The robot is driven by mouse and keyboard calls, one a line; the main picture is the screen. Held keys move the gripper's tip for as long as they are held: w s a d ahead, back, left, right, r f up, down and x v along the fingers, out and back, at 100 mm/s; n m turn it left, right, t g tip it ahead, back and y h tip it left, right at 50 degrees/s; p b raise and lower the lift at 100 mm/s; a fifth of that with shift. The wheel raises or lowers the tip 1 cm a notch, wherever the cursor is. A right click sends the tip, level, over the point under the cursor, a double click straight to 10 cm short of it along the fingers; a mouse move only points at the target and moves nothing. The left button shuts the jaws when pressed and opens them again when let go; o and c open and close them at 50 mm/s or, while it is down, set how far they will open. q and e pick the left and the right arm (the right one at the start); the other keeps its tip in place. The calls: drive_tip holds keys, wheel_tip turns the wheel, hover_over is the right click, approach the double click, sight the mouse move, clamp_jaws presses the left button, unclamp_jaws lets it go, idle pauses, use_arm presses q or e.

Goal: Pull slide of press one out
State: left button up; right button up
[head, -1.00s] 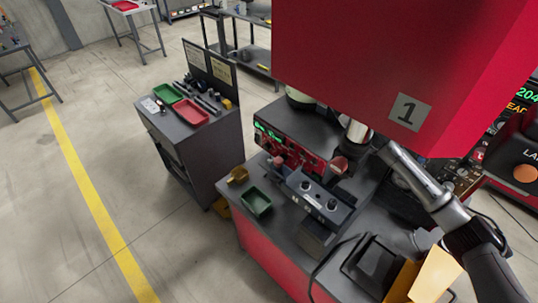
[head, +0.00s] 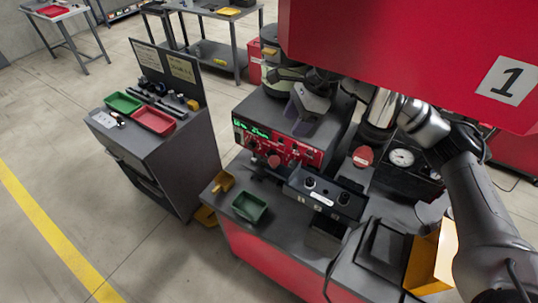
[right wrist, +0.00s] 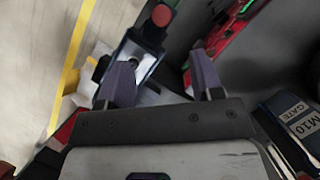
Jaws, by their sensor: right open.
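Press one is the big red machine whose red housing (head: 400,50) bears a "1" at the top right. Its slide cannot be told apart with certainty. A red round knob (head: 363,156) stands beside a dial gauge under the housing. My right gripper (head: 306,108) hangs over the red panel box with the green display, left of the housing. In the right wrist view its two purple-grey fingers (right wrist: 162,82) are spread with nothing gripped. A dark block with a red knob (right wrist: 162,15) lies beyond the fingertips, apart from them. My left gripper is out of view.
A yellow scoop-like piece (head: 222,183) lies nearby. A grey cabinet (head: 165,165) with trays stands left.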

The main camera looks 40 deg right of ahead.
sight(275, 159)
drive_tip(key=x, duration=0.9)
drive_tip(key=p+x, duration=0.1)
drive_tip(key=x, duration=0.3)
drive_tip(key=shift+s+d+f, duration=0.1)
drive_tip(key=shift+d+f, duration=0.1)
drive_tip(key=shift+f, duration=0.35)
clamp_jaws()
